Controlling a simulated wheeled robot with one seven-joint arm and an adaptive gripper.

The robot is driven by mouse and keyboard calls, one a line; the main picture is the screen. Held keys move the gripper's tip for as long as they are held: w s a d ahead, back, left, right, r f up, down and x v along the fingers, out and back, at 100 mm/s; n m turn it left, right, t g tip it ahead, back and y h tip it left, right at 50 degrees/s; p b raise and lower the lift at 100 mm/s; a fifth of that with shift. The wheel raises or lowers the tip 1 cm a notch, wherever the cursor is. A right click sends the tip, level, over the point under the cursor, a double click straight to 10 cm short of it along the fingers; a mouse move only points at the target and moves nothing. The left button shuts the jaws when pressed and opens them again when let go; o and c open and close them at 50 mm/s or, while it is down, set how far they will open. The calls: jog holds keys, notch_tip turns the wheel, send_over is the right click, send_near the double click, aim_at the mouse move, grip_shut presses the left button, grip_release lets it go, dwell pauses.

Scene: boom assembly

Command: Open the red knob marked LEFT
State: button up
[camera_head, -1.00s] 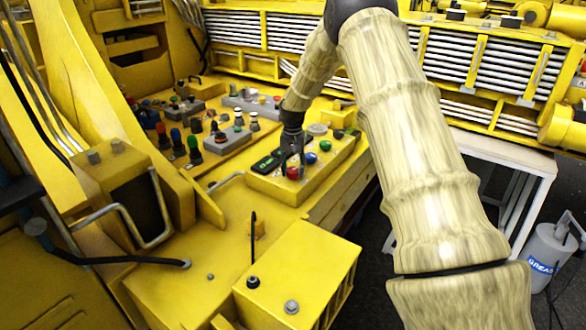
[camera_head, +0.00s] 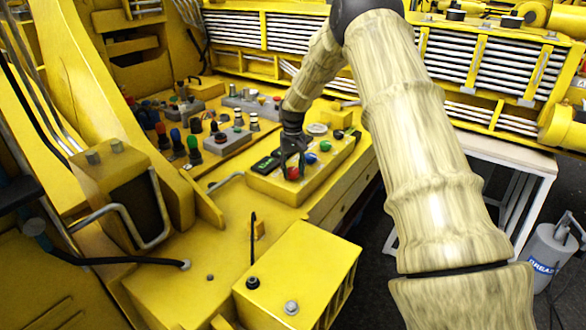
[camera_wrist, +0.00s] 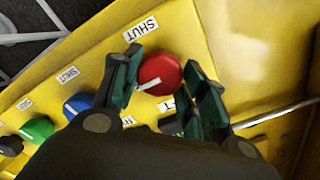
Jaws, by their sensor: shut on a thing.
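The red knob (camera_wrist: 160,74) sits on a yellow panel, with a white pointer line running to its left and slightly down. A label reading SHUT (camera_wrist: 140,28) is above it in the wrist view; labels below it are partly hidden by my gripper. My gripper (camera_wrist: 162,62) is shut on the red knob, one dark green finger pad on each side. In the head view the red knob (camera_head: 292,173) shows between the fingers of my gripper (camera_head: 293,163) at the panel's near end. The word LEFT is not readable.
A blue knob (camera_wrist: 78,104) and a green knob (camera_wrist: 37,129) stand in a row beside the red one. More switches and levers (camera_head: 195,150) stand on the yellow deck to the left. A metal rod (camera_wrist: 275,115) runs right of the panel.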

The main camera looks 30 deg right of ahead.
aim_at(293, 169)
jog(key=shift+s+f, duration=0.1)
jog(key=shift+f, duration=0.05)
jog(key=o, duration=1.1)
jog(key=shift+d, duration=0.1)
jog(key=shift+c, duration=0.2)
notch_tip(293, 169, up, 12)
